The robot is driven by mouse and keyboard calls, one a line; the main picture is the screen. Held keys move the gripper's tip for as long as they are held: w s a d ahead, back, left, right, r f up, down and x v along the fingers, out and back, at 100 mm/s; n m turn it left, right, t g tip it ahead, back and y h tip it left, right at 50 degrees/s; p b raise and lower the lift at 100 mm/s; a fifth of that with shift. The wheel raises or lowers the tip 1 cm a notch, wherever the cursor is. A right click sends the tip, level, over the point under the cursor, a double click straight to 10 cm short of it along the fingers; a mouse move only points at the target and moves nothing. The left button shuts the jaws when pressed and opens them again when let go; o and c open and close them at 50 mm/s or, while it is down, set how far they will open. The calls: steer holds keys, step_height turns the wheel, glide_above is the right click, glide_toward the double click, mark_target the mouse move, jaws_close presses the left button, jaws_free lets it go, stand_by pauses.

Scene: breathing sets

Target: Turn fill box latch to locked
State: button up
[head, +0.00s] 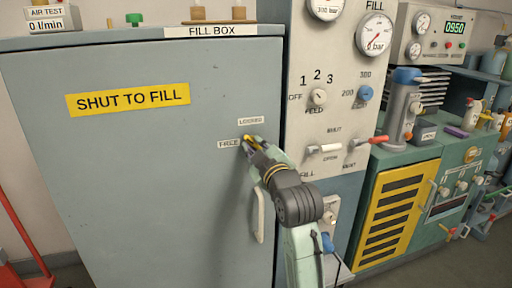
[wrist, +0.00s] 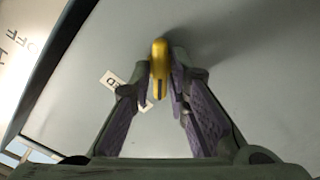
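The fill box (head: 150,190) is a large grey-blue cabinet with its door shut. Its small yellow latch (head: 248,138) is near the door's right edge, close to the FREE label (head: 229,144) and below the LOCKED label (head: 250,120). My gripper (head: 252,147) is at the latch. In the wrist view, the yellow latch (wrist: 159,58) stands between the two purple-padded fingertips, which close in on both its sides with almost no gap. The fingers partly hide the latch in the head view, so its exact angle is hard to tell.
A pale door handle (head: 259,215) is just below my gripper. To the right is a gauge panel (head: 334,100) with knobs and levers. Beyond it are a yellow louvred door (head: 396,212) and a cluttered bench.

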jaws_close()
steer(key=shift+m, duration=0.3)
steer(key=m+p, duration=0.2)
steer(key=m, duration=0.1)
steer(key=shift+r, duration=0.1)
steer(key=shift+m+p, duration=1.15)
steer(key=shift+m, duration=1.25)
steer(key=shift+o, duration=2.1)
jaws_free()
steer(key=shift+s, duration=0.1)
